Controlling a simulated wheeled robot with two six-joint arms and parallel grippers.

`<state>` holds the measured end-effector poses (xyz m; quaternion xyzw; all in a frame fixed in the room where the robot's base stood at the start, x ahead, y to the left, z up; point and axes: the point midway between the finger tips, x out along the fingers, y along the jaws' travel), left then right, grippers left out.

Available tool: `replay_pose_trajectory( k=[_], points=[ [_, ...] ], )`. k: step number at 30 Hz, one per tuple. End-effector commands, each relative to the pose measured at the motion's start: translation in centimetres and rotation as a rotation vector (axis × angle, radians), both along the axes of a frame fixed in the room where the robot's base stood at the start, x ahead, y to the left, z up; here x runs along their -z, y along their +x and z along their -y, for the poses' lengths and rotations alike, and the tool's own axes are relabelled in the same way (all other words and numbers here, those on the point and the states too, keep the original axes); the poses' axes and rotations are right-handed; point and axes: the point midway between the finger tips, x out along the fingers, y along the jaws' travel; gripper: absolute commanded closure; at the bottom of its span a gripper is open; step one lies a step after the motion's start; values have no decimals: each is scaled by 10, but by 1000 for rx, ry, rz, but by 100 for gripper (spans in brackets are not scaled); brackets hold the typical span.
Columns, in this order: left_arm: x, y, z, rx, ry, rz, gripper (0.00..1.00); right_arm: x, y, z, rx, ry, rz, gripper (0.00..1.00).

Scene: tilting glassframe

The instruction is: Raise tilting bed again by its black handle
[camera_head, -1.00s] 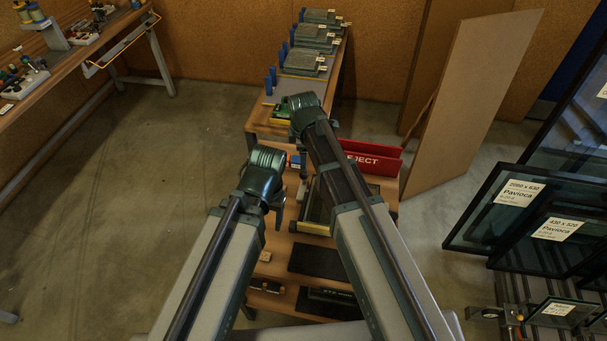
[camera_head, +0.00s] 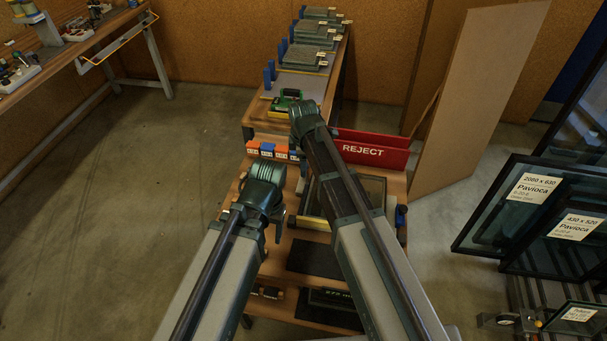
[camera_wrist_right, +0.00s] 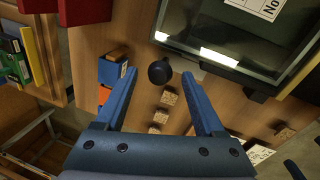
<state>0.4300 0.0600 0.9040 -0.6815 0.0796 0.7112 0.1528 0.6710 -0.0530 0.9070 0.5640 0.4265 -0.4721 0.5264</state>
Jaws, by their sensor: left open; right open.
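The tilting bed (camera_head: 372,187) is a framed glass panel with a pale yellow front edge on the wooden bench, partly hidden by my right arm. In the right wrist view the bed (camera_wrist_right: 225,59) fills the upper right, with a white label on its glass. A round black handle (camera_wrist_right: 160,72) juts out near its left corner. My right gripper (camera_wrist_right: 167,80) is open, its blue fingers on either side of the handle in the picture; contact is not visible. My left gripper (camera_head: 279,222) is open and empty over the bench's left side; its fingers show only partly.
A red REJECT tray (camera_head: 363,150) stands behind the bed. Orange and blue blocks (camera_head: 267,150) lie on the bench's left. A green-handled item (camera_head: 286,100) sits on the table beyond. Glass panes (camera_head: 520,205) stand at right. Floor at left is clear.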

Motion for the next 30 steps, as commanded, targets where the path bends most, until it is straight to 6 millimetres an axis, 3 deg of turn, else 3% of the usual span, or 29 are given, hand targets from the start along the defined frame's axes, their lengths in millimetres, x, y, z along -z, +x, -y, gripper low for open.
replay_pose_trajectory(
  k=[1,6,16,28,30],
  points=[
    [14,0,0,0,0,0,36,14,2,0,0,0,0,29],
    [26,0,0,0,0,0,36,26,5,0,0,0,0,29],
    [27,0,0,0,0,0,36,27,5,1,0,0,0,29],
    [27,0,0,0,0,0,36,27,5,1,0,0,0,99],
    [27,0,0,0,0,0,36,27,5,1,0,0,0,100]
  ],
)
